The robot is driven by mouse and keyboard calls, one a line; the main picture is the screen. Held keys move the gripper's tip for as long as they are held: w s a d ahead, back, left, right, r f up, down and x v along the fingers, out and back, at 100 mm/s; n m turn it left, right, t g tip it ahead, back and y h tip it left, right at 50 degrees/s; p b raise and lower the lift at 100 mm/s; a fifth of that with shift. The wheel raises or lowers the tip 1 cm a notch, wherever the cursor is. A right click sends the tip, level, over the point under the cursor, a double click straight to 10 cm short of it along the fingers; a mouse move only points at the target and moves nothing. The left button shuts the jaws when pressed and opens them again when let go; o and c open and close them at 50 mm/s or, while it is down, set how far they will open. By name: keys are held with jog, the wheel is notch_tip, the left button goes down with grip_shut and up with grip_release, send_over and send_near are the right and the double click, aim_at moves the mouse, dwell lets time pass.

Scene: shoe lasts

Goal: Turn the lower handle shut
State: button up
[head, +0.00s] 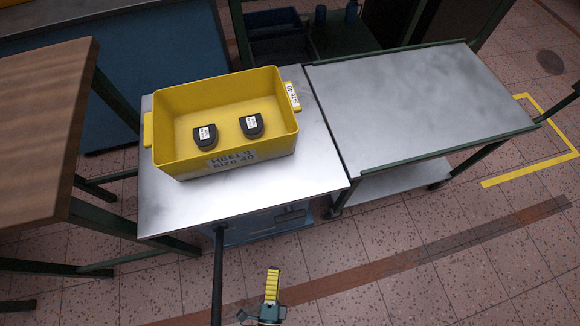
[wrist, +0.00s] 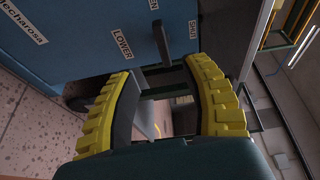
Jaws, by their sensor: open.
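The lower handle (wrist: 161,42) is a dark bar on a blue cabinet front (wrist: 85,40) in the wrist view. A white LOWER label (wrist: 122,43) is left of it, and a label that seems to read SHUT (wrist: 193,30) is right of it. My gripper (wrist: 162,72) has two yellow ribbed fingers, spread apart and empty. The handle appears beyond the fingertips, between them in the picture; I see no contact. In the head view my gripper (head: 271,270) is low, in front of the cabinet (head: 262,228), whose front is mostly hidden under the top.
A yellow bin (head: 222,172) with two black heels stands on the metal top (head: 165,212). A metal cart (head: 420,105) is at the right and a wooden table (head: 40,130) at the left. A dark bar (head: 218,275) rises left of my gripper. The tiled floor in front is mostly clear.

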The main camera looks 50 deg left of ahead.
aim_at(283, 222)
jog(key=shift+m+t, duration=0.3)
jog(key=shift+m, duration=0.1)
jog(key=b+x, duration=0.1)
jog(key=x, duration=0.4)
jog(key=b+x, duration=0.1)
jog(key=x, duration=0.5)
jog(key=f+b+x, duration=0.1)
jog(key=x, duration=0.4)
jog(key=shift+w+a, duration=0.1)
jog(key=shift+w, duration=0.3)
jog(key=shift+r, duration=0.1)
jog(key=shift+c, duration=0.4)
grip_shut()
